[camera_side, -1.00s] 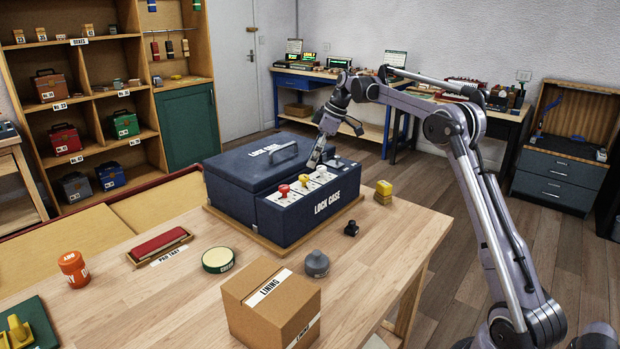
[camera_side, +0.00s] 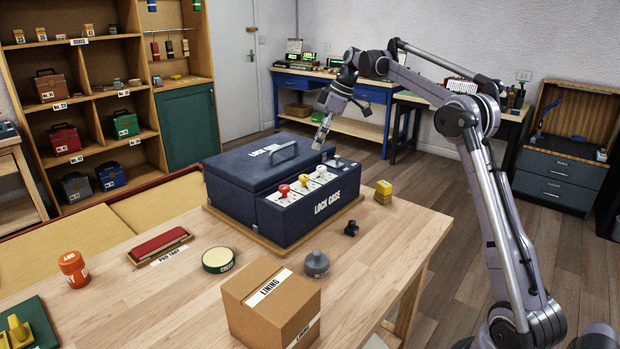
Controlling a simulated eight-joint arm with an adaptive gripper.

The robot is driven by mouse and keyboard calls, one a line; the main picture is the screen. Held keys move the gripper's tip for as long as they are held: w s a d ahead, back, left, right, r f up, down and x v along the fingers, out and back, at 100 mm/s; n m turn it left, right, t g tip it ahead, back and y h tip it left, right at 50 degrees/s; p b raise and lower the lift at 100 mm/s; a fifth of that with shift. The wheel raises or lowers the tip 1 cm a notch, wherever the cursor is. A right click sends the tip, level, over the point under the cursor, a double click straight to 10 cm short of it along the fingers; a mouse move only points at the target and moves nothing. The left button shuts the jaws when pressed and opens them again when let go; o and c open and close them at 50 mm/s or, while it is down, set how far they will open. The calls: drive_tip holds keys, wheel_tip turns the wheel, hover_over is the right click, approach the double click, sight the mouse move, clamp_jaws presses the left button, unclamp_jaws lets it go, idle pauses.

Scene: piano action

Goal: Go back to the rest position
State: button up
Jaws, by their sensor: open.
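My gripper (camera_side: 320,143) is open and points down above the back right part of the lock case (camera_side: 240,170). Its fingertips look close over the case in the picture, and I see nothing between them. The dark blue lock case sits on the wooden table (camera_side: 400,235), with its lid closed and a handle on top. Its front panel carries red, yellow and white knobs and some dark parts on the right.
A LINING carton (camera_side: 270,305), a grey weight-like piece (camera_side: 316,264), a small black piece (camera_side: 351,228) and yellow blocks (camera_side: 383,192) stand on the table. A green round tin (camera_side: 218,260), a red pad in a tray (camera_side: 160,245) and an orange canister (camera_side: 73,269) are at left.

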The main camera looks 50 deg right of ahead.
drive_tip(key=s+a+m+t+h, duration=0.1)
drive_tip(key=s+a+m, duration=0.1)
drive_tip(key=s+a, duration=0.5)
drive_tip(key=s+a+m+h, duration=0.1)
drive_tip(key=s+a, duration=0.4)
drive_tip(key=a, duration=0.4)
drive_tip(key=s+a+f+m+t, duration=0.1)
drive_tip(key=s+a+f, duration=0.3)
drive_tip(key=s, duration=0.3)
drive_tip(key=s+a+f+m+t, duration=0.1)
drive_tip(key=s+a+f+m, duration=0.1)
drive_tip(key=s+a+f, duration=0.2)
drive_tip(key=s+f, duration=0.2)
drive_tip(key=s, duration=0.2)
drive_tip(key=shift+a+f+m, duration=0.25)
drive_tip(key=shift+f+m, duration=0.05)
